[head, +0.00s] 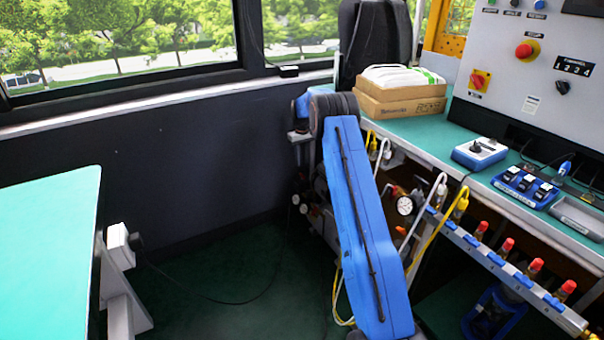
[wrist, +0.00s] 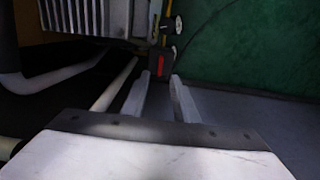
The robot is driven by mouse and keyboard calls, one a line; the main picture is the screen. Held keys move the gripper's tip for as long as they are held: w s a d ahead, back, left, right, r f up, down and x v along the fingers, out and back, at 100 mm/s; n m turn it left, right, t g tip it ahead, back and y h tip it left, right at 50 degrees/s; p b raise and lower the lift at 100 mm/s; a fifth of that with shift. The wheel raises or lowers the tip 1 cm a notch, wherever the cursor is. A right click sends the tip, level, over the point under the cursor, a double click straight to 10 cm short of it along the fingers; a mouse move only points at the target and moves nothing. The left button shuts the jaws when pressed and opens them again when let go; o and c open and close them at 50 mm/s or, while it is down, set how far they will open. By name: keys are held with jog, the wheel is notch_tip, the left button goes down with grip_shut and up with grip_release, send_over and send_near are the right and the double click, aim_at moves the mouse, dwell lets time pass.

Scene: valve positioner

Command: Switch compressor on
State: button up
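In the wrist view my gripper (wrist: 160,79) is open, with its two pale fingers apart and nothing held between them. Just beyond the fingertips is a small dark box with a red upright part (wrist: 160,66), which looks like a switch. Whether the fingers touch it cannot be told, nor its on or off position. A grey finned housing (wrist: 88,16), seemingly part of the compressor, is at the upper left. In the head view my blue arm hides the gripper and most of the machinery under the bench.
The green bench (head: 428,134) carries boxes (head: 400,100) and blue devices (head: 525,185). A teal table (head: 45,250) stands left. A cable crosses the open floor (head: 215,285) between.

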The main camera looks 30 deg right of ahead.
notch_tip(320, 180, down, 8)
jog(key=shift+r, duration=0.1)
jog(key=shift+c, duration=0.7)
grip_shut()
